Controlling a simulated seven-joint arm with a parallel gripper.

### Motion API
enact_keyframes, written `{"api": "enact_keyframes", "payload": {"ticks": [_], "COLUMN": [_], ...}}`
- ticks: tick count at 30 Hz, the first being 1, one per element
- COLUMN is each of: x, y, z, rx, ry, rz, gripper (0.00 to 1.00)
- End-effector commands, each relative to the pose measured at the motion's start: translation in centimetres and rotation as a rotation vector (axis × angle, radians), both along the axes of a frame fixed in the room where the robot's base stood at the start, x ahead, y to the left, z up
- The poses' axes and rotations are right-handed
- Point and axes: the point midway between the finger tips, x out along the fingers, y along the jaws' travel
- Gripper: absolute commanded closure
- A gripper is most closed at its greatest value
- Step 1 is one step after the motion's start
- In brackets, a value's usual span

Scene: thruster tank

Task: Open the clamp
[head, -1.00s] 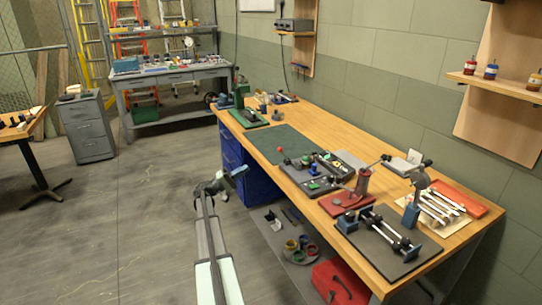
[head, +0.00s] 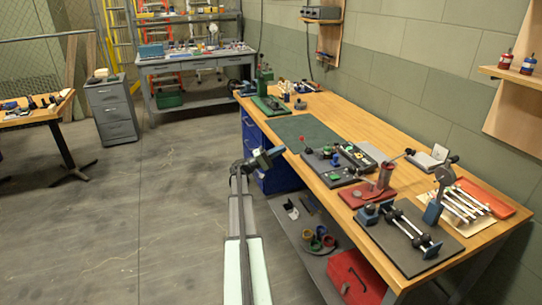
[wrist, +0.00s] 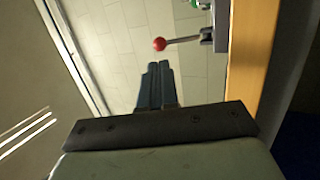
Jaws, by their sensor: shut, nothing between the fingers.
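The clamp shows in the wrist view as a grey bracket (wrist: 209,38) with a thin lever ending in a red ball (wrist: 159,44). In the head view the red ball (head: 301,138) stands at the left end of a dark fixture plate (head: 336,181), near the bench's front edge. My gripper (head: 277,153) is just left of the ball, outside the front edge. In the wrist view my gripper's fingers (wrist: 154,74) are together and empty, pointing up the picture. The ball lies just beyond their tips, with no contact visible. The clamp's jaw end is not clear.
The wooden bench (head: 390,127) carries a green mat (head: 304,137), a red-based press (head: 367,193), a black rod fixture (head: 408,239) and a green device (head: 265,90). Blue drawers (head: 276,178) stand under the front edge.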

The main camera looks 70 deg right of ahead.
Motion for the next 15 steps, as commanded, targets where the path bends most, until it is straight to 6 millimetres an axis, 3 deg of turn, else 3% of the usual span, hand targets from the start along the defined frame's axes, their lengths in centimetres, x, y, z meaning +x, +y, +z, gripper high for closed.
{"api": "enact_keyframes", "payload": {"ticks": [9, 15], "x": [-3.6, -4.5], "y": [-2.4, -3.1], "z": [2.1, 2.7], "rx": [0.000, 0.000], "ry": [0.000, 0.000], "rz": [0.000, 0.001], "gripper": [1.00, 1.00]}}
